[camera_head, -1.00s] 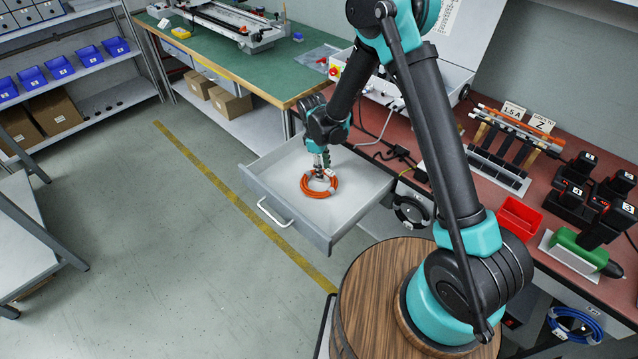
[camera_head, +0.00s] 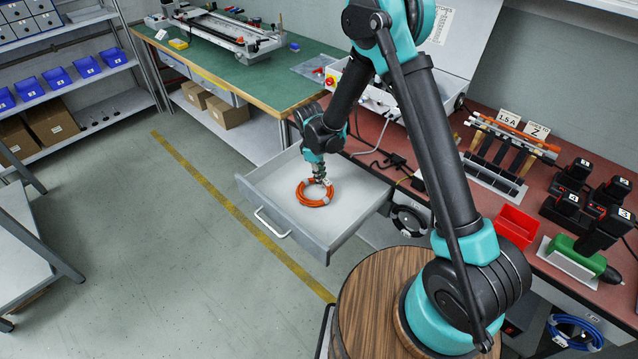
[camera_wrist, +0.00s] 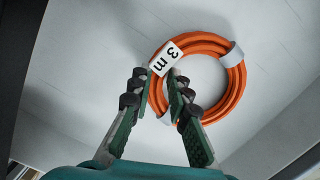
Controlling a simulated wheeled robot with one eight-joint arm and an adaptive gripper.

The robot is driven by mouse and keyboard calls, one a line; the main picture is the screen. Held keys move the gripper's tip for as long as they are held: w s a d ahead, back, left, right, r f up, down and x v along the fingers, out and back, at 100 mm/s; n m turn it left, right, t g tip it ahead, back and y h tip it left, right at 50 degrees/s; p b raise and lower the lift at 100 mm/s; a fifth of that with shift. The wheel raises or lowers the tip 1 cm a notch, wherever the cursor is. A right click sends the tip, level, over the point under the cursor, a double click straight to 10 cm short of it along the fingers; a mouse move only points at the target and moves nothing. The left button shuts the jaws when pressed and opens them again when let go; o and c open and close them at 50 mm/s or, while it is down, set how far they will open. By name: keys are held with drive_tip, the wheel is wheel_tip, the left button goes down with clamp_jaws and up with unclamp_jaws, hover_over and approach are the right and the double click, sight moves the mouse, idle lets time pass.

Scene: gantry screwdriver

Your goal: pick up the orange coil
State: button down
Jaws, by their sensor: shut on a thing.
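The orange coil (camera_head: 315,193) is in the open grey drawer (camera_head: 272,200), and a white tag marked "3 m" is on it. In the wrist view the coil (camera_wrist: 236,88) shows as a ring with pale bands. My gripper (camera_head: 322,178) reaches down into the drawer from above. In the wrist view my gripper (camera_wrist: 160,85) has one finger on each side of the coil's near-left part, just below the tag, and is shut on it. I cannot tell whether the coil touches the drawer floor.
The drawer's side walls and front with its handle (camera_head: 272,222) surround the coil. A green-topped bench (camera_head: 250,75) stands behind. A red bench (camera_head: 470,190) on the right holds a red bin (camera_head: 517,226) and several tools. A blue coil (camera_head: 574,330) hangs lower right.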

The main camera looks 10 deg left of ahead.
wheel_tip(320, 180, up, 20)
idle(0.5)
idle(0.6)
